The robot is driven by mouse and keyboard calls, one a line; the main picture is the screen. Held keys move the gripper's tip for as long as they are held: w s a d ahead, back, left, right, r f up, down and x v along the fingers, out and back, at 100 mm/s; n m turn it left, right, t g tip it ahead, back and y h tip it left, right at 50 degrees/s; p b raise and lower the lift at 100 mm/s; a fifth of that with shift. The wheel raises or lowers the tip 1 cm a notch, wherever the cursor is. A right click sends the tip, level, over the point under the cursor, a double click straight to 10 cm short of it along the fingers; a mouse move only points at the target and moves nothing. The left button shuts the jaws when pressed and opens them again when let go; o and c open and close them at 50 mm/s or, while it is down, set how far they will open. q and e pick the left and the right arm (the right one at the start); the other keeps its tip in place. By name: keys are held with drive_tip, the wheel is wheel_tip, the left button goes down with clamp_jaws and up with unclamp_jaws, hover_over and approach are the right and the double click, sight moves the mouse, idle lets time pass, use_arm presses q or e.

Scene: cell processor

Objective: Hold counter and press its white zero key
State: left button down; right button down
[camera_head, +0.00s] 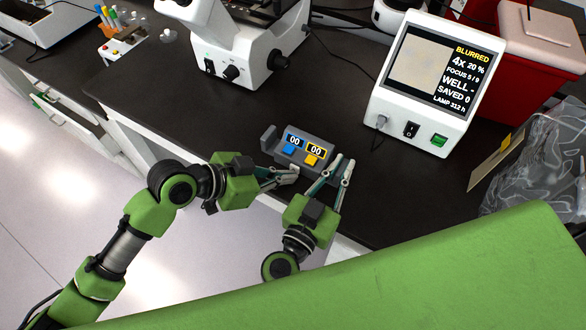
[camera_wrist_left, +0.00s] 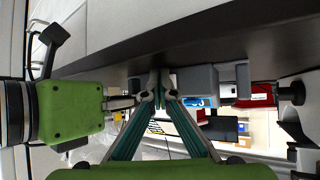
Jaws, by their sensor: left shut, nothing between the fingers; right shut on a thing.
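The counter (camera_head: 318,147) is a grey box with two "00" displays, a blue key and a yellow key. It is at the front edge of the dark bench. The white key (camera_head: 294,168) shows low on its front, partly hidden by my left fingertips. My left gripper (camera_head: 292,177) is shut and empty, its tips close to the white key; I cannot tell whether they touch. My right gripper (camera_head: 337,167) is shut on the counter's right end. In the left wrist view, the left fingers (camera_wrist_left: 160,92) meet beside the grey counter body (camera_wrist_left: 197,77).
A white microscope (camera_head: 245,45) stands behind the counter. A white screen unit (camera_head: 420,85) reading "BLURRED" stands at the right. A red bin (camera_head: 540,50) and clear plastic bag (camera_head: 540,160) are farther right. The bench left of the counter is clear.

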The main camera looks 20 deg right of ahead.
use_arm(q)
drive_tip(key=shift+s+a, duration=0.6)
idle(0.3)
drive_tip(key=shift+s+a, duration=1.75)
use_arm(e)
drive_tip(key=c, duration=2)
unclamp_jaws()
